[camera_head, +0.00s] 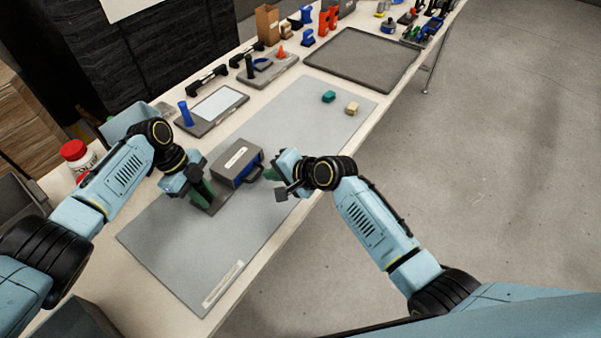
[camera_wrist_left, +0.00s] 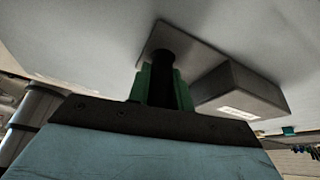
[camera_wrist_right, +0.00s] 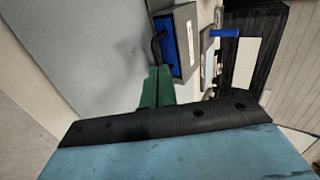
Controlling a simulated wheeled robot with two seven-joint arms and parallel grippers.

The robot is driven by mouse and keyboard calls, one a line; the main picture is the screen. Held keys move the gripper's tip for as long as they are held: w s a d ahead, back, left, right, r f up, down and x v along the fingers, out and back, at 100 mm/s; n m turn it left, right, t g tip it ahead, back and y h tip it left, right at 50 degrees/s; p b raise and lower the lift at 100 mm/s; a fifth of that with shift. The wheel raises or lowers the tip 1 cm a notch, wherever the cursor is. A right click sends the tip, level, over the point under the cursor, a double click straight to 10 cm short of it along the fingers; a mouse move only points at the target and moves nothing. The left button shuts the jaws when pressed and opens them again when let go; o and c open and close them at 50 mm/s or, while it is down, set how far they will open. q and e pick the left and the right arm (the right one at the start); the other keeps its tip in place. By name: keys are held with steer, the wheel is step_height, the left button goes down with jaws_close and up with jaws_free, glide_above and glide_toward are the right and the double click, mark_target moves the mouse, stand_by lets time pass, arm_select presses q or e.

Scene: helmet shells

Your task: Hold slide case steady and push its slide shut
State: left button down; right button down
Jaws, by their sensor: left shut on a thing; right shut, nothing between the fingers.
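The slide case is a dark grey box with a white label (camera_head: 233,160) in the middle of the grey mat. Its slide (camera_head: 246,173) has a blue front with a dark handle, facing my right gripper. In the right wrist view the blue slide (camera_wrist_right: 166,40) shows with its handle. My left gripper (camera_head: 200,190) is shut on a dark upright post (camera_wrist_left: 160,72), which stands on a flat grey plate (camera_wrist_left: 158,42) beside the case. My right gripper (camera_head: 271,175) is shut and empty, close to the slide's front. Whether it touches the handle is unclear.
A teal block (camera_head: 328,97) and a beige block (camera_head: 352,108) lie on the mat (camera_head: 180,270). A grey tray (camera_head: 365,62), a board with a white panel (camera_head: 218,103) and several tools line the table's back. The near mat is clear.

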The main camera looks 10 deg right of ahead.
steer(key=v, duration=1)
steer(key=shift+r, duration=0.1)
arm_select(q)
steer(key=c, duration=1.2)
jaws_free()
steer(key=shift+w+a+r, duration=0.1)
steer(key=shift+r, duration=0.05)
steer(key=shift+p+v, duration=1.85)
steer(key=shift+v, duration=7.55)
arm_select(e)
steer(key=shift+r, duration=1.85)
